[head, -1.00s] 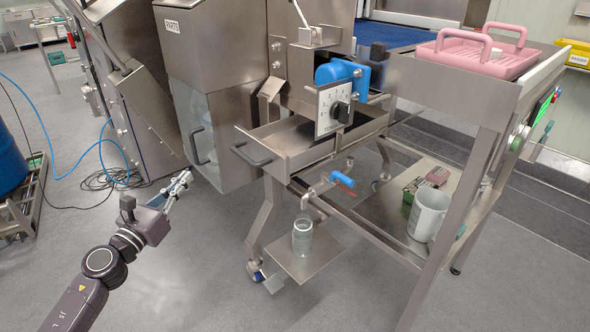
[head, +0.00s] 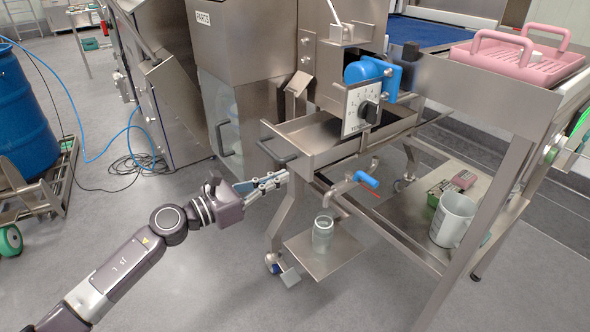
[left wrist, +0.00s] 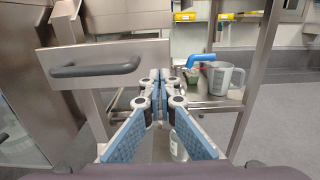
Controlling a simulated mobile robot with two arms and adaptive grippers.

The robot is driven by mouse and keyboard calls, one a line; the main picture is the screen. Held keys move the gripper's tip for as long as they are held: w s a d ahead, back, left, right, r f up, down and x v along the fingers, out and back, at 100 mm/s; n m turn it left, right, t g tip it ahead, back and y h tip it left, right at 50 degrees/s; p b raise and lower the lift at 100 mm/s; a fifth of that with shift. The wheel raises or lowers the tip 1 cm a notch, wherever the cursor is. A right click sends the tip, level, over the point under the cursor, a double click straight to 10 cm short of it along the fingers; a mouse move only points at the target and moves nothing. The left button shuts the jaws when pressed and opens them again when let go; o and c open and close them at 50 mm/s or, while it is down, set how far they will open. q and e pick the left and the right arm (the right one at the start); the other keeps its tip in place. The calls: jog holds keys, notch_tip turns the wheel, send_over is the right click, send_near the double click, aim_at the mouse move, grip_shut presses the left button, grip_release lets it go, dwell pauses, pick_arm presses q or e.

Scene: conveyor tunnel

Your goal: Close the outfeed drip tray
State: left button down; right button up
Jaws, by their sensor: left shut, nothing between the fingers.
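The outfeed drip tray (head: 310,147) is a shallow steel drawer that sticks out open below the machine, under the dial plate. Its dark handle (head: 278,150) is on the front face; in the left wrist view the handle (left wrist: 95,68) is at the upper left on the tray's front panel (left wrist: 150,52). My left gripper (head: 284,177) is shut and empty, just below the tray's front and close to it. In the left wrist view its fingertips (left wrist: 160,76) point ahead at the panel's lower right. Whether they touch the tray cannot be told. My right gripper is not in view.
A blue-handled tap (head: 366,180) is right of the tray, above a small shelf (head: 325,262) with a glass jar (head: 322,234). A white jug (head: 453,219) stands on the lower shelf. A steel frame leg (head: 480,215) rises at right.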

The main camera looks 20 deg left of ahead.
aim_at(331, 156)
pick_arm(q)
jog(key=x, duration=0.4)
jog(key=shift+w+d, duration=0.3)
jog(key=shift+d, duration=0.05)
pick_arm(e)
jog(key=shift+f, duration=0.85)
pick_arm(q)
jog(key=shift+w, duration=0.1)
jog(key=shift+w+d, duration=0.2)
jog(key=x, duration=0.5)
jog(key=shift+r, duration=0.1)
jog(key=b+x, duration=0.1)
jog(key=x, duration=0.5)
jog(key=b+x, duration=0.1)
jog(key=x, duration=0.3)
jog(key=shift+w+d+r, duration=0.15)
jog(key=shift+w+d, duration=0.05)
jog(key=shift+w, duration=0.15)
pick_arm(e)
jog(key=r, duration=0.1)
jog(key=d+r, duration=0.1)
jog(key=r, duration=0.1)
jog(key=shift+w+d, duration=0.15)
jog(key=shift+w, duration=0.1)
pick_arm(q)
jog(key=shift+r, duration=0.1)
